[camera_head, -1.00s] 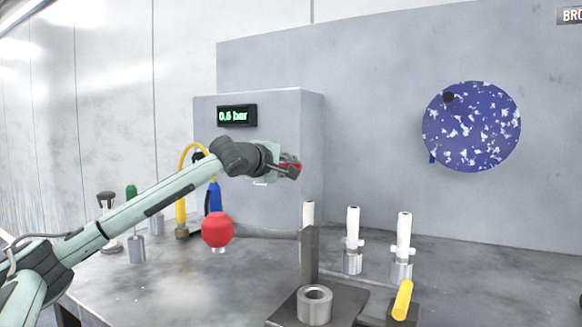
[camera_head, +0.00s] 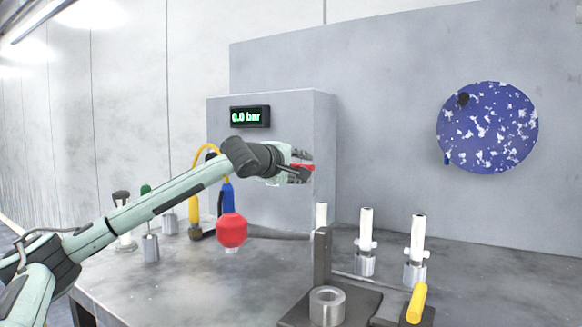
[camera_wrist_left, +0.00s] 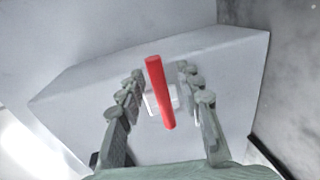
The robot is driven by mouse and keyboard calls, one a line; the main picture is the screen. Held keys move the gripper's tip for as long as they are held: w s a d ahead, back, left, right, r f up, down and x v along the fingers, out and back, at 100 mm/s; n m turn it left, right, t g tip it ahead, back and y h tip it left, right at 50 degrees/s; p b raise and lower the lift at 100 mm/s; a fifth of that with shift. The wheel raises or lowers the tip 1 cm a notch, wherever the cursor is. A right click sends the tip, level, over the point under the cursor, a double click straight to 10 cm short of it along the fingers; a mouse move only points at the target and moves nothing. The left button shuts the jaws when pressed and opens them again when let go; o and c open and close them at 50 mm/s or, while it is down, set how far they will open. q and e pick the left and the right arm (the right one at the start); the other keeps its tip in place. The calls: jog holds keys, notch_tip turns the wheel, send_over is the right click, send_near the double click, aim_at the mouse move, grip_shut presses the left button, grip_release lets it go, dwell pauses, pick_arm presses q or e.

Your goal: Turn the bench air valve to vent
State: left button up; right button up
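The air valve's red lever handle (camera_head: 305,167) is at the side of the grey box on the bench. In the left wrist view the lever (camera_wrist_left: 160,92) is a red bar, slightly tilted, in front of a small pale mount (camera_wrist_left: 160,100). My left gripper (camera_head: 300,172) is at the lever. In the left wrist view the fingers of this gripper (camera_wrist_left: 160,92) are spread, one on each side of the lever, with gaps showing. The green display (camera_head: 250,117) on the box seems to read 0.0 bar. My right gripper is not in view.
The grey box (camera_head: 270,150) stands at the back of the bench (camera_head: 190,275). A red knob-shaped object (camera_head: 231,230) is below my left forearm. White-handled tools (camera_head: 366,232) and a metal ring (camera_head: 327,307) stand to the right. A speckled blue disc (camera_head: 487,127) is on the wall panel.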

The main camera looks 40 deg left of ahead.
pick_arm(q)
jog(key=v, duration=1.1)
jog(key=shift+s, duration=0.15)
jog(key=shift+d, duration=0.1)
